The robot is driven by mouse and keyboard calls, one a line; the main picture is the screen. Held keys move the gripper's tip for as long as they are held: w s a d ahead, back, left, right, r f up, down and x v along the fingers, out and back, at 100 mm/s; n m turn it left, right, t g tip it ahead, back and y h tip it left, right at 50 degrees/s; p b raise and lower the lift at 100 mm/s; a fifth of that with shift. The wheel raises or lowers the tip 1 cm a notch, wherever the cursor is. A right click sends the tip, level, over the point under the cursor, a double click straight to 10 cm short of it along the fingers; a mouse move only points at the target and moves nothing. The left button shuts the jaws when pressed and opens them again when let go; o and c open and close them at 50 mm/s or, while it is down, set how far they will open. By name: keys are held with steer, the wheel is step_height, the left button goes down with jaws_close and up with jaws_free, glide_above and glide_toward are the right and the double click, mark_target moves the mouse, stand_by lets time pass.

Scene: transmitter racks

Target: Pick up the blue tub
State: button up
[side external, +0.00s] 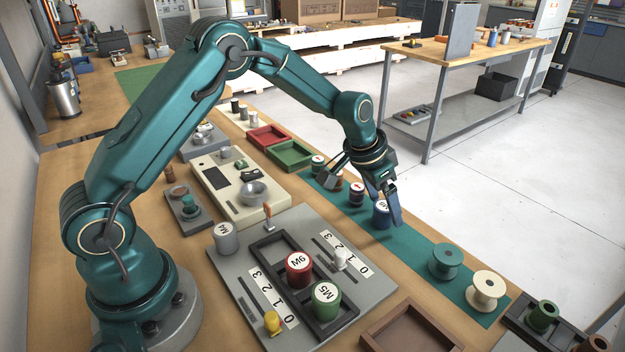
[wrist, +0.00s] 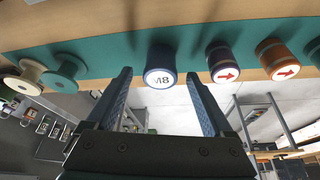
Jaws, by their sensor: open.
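The blue tub (side external: 381,215) stands upright on the long green mat, with a white lid label. In the wrist view the blue tub (wrist: 160,60) reads "M8" and lies centred just past the gap between my fingertips. My gripper (side external: 387,203) is low over the mat at the tub and partly covers it in the side view. In the wrist view my gripper (wrist: 158,75) is open, with one finger to each side of the tub and nothing held. Whether either finger touches it cannot be told.
A dark blue tub with a red arrow (wrist: 223,62) and an orange-brown tub (wrist: 278,60) stand close beside it. A green spool (side external: 446,262) and a cream spool (side external: 487,291) are on the mat's near end. A grey panel (side external: 230,275) holds a red M6 tub (side external: 299,268) and green M5 tub (side external: 326,300).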

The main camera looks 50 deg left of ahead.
steer(key=shift+x, duration=0.95)
jaws_close()
steer(key=shift+r, duration=0.25)
